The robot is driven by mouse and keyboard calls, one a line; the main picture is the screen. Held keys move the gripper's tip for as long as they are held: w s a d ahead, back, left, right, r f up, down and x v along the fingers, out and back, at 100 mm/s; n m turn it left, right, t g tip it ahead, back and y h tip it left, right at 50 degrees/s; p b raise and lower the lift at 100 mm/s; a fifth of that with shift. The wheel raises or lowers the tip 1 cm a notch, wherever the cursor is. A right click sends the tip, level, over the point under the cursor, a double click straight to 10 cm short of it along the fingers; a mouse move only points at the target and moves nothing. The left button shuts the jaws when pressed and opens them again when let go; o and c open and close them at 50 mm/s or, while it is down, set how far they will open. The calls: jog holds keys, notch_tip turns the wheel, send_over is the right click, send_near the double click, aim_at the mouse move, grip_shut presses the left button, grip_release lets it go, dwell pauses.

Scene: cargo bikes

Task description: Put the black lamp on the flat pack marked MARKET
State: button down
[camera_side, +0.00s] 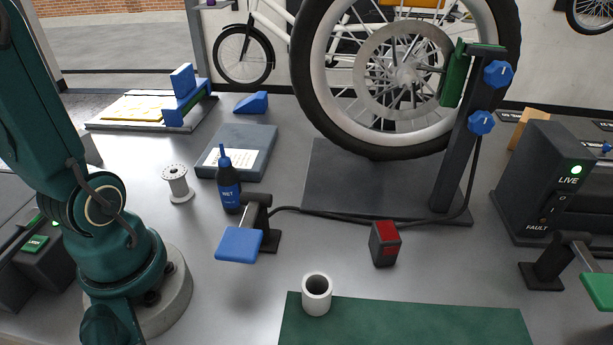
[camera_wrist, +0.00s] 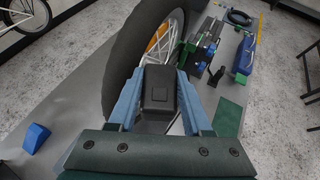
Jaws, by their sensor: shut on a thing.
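My gripper (camera_wrist: 159,95) shows in the wrist view with its two blue fingers closed on the sides of a black, box-shaped lamp (camera_wrist: 159,88). The lamp is held up, with the large wheel behind it in that view. My gripper and the held lamp are outside the side view; only part of my arm shows there at the left. A flat grey-blue pack (camera_side: 262,140) lies on the bench in the side view, left of the wheel. It has a white label on top whose writing is too small to read. I see no readable MARKET mark.
A blue-capped bottle (camera_side: 229,190) stands at the flat pack's front edge, beside a white spool (camera_side: 177,184). A blue wedge (camera_side: 251,103) lies behind the pack. The big wheel (camera_side: 335,125) on its stand, a red-faced block (camera_side: 384,244) and a white cup (camera_side: 316,294) stand rightward.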

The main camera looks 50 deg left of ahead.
jog(key=r, duration=0.1)
jog(key=a+r, duration=0.1)
jog(key=w+r, duration=0.1)
jog(key=shift+a+r, duration=0.1)
jog(key=shift+a, duration=0.2)
jog(key=a+r+n+y, duration=0.2)
jog(key=a, duration=0.1)
jog(key=n+y, duration=0.2)
send_over(267, 138)
jog(key=shift+t, duration=0.4)
notch_tip(267, 138, down, 36)
jog(key=shift+s+d+r, duration=0.1)
jog(key=shift+r, duration=0.15)
jog(key=shift+f, duration=2.05)
